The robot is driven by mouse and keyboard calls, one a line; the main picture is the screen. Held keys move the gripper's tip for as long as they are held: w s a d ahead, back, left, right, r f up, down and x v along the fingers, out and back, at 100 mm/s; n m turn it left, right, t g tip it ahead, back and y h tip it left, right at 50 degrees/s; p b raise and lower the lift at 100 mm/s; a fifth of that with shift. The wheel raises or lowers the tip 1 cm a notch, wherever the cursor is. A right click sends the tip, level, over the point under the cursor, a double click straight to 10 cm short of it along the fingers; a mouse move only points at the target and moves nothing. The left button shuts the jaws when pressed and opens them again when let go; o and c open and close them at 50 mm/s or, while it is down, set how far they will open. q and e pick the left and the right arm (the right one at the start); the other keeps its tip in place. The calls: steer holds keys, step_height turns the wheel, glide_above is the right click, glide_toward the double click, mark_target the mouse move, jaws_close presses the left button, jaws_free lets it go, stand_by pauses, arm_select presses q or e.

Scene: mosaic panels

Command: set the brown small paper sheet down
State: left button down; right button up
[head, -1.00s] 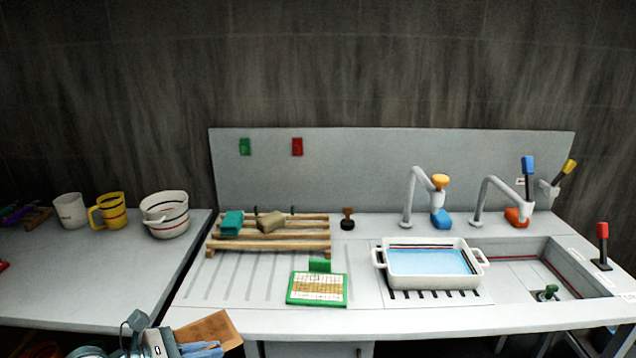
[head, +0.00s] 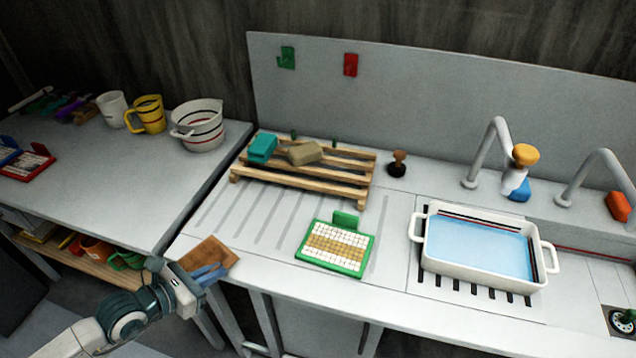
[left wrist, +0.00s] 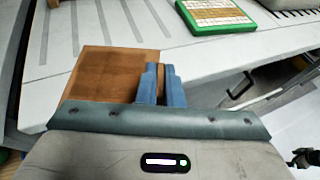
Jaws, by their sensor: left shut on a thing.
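The brown small paper sheet (head: 207,257) is held flat in my left gripper (head: 224,272) at the front left edge of the sink counter. In the left wrist view the sheet (left wrist: 112,72) extends to the left of and beyond the blue fingers of the left gripper (left wrist: 160,75), which are shut on its right edge. It overlaps the counter's front edge in the picture; I cannot tell whether it touches the counter.
A green-framed mosaic panel (head: 336,249) lies on the counter to the right. A wooden rack (head: 300,180) holds a teal sponge (head: 262,148) and a tan one (head: 305,153). A white basin of water (head: 430,272) stands further right.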

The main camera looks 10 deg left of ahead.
arm_select(q)
steer(key=shift+w+a, duration=0.1)
steer(key=w, duration=0.1)
steer(key=w+a+b, duration=0.1)
steer(key=w, duration=0.1)
steer(key=w+b, duration=0.1)
steer(key=shift+w+a+f, duration=0.15)
steer(key=shift+a+f, duration=0.05)
steer(key=shift+f, duration=0.05)
glide_above(229, 236)
steer(key=shift+s+d+f, duration=0.15)
steer(key=shift+s+f, duration=0.15)
steer(key=shift+s, duration=0.15)
steer(key=shift+w+f, duration=0.1)
steer(key=shift+w, duration=0.25)
steer(key=shift+w+f, duration=0.15)
step_height(229, 236, down, 3)
steer(key=shift+f+p, duration=0.15)
steer(key=shift+p, duration=0.25)
arm_select(e)
steer(key=shift+d+f, duration=0.15)
steer(key=shift+f, duration=0.4)
arm_select(q)
steer(key=shift+f, duration=0.1)
